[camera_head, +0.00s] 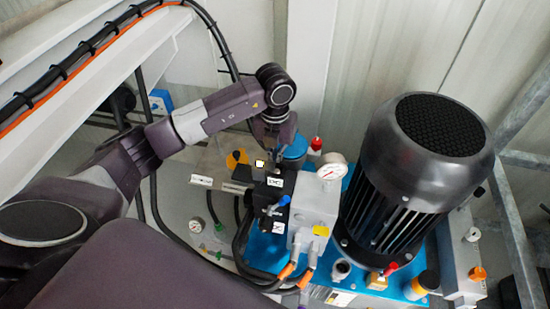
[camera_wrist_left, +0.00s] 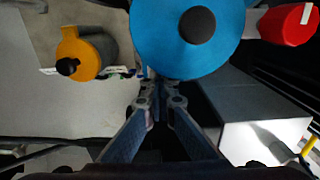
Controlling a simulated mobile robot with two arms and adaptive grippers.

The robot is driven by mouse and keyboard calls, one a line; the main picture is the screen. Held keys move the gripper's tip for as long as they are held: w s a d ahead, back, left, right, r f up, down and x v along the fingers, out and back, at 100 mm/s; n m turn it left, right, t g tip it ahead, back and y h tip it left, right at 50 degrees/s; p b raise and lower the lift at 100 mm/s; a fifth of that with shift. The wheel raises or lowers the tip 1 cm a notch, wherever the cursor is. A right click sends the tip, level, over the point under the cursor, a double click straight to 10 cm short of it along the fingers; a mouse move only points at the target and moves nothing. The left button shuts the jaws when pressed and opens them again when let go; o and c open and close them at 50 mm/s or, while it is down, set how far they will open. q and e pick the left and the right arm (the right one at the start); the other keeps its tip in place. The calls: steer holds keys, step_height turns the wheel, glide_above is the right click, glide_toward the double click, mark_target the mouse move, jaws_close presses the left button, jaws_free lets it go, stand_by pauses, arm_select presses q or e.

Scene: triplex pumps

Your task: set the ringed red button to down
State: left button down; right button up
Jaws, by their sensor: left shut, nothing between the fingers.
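A small red knob (camera_head: 316,143) stands behind the pressure gauge in the head view, just right of a blue round part. I take it to be the red cylinder (camera_wrist_left: 288,24) at the top right of the left wrist view. Another small red cap (camera_head: 391,268) sits on the blue base below the motor. I cannot tell which is the ringed red button; no clear ring shows. My left gripper (camera_wrist_left: 160,90) is shut and empty, its tips at the lower edge of the blue round part (camera_wrist_left: 190,45), left of and below the red cylinder. My right gripper is not in view.
A large dark motor (camera_head: 420,170) stands right of the white gauge (camera_head: 332,170) and grey block (camera_head: 316,205). Black hoses run below them. A yellow ringed part (camera_wrist_left: 85,50) is left of the fingers. A wall closes the back.

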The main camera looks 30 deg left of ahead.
arm_select(q)
steer(key=shift+s+f, duration=0.3)
steer(key=shift+f, duration=0.15)
step_height(320, 180, up, 9)
steer(key=shift+w, duration=0.2)
